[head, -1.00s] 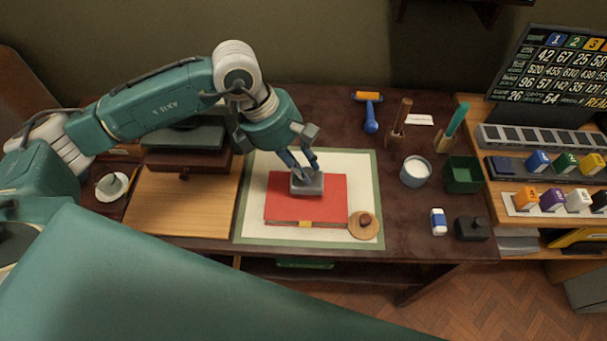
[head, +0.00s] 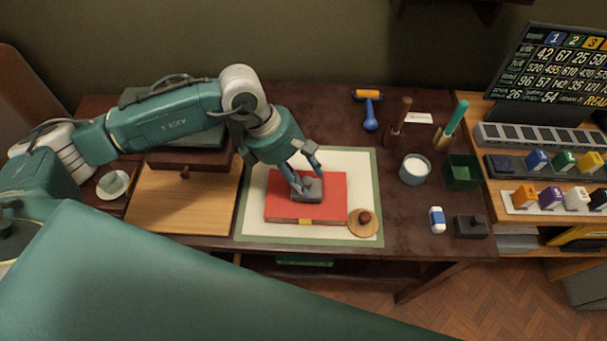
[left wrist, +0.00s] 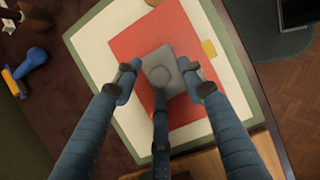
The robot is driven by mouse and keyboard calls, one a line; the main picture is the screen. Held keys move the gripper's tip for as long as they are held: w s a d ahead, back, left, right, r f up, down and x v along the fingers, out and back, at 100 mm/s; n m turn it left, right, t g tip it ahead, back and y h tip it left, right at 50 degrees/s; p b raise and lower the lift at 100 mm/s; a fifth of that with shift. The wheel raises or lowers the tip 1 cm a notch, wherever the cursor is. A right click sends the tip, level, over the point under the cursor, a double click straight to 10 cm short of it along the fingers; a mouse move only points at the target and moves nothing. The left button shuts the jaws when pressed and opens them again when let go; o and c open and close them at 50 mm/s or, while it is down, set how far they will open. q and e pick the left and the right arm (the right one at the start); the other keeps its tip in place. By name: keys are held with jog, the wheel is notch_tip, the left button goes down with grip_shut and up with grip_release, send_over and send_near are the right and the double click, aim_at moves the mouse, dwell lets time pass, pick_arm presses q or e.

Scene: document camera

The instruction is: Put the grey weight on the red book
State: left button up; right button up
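The red book (head: 335,207) lies closed on a cream mat with a green border. The grey weight (head: 312,193), a block with a round knob, rests on the book's cover near its middle. In the left wrist view the weight (left wrist: 168,54) sits on the red book (left wrist: 132,46), its knob facing the camera. My left gripper (head: 309,178) is directly over the weight. In the left wrist view my left gripper (left wrist: 163,88) has its fingers spread around the weight, with gaps at both sides. My right gripper is not in view.
A round wooden piece with a dark knob (head: 364,217) stands at the book's lower right corner. A wooden board (head: 180,208) lies left of the mat (head: 262,235).

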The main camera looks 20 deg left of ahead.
pick_arm(q)
jog(key=shift+r, duration=0.1)
jog(key=shift+r, duration=0.15)
jog(key=b+v, duration=0.1)
jog(key=v, duration=1)
jog(key=shift+r+b, duration=0.3)
jog(key=shift+r, duration=0.05)
jog(key=shift+a, duration=0.15)
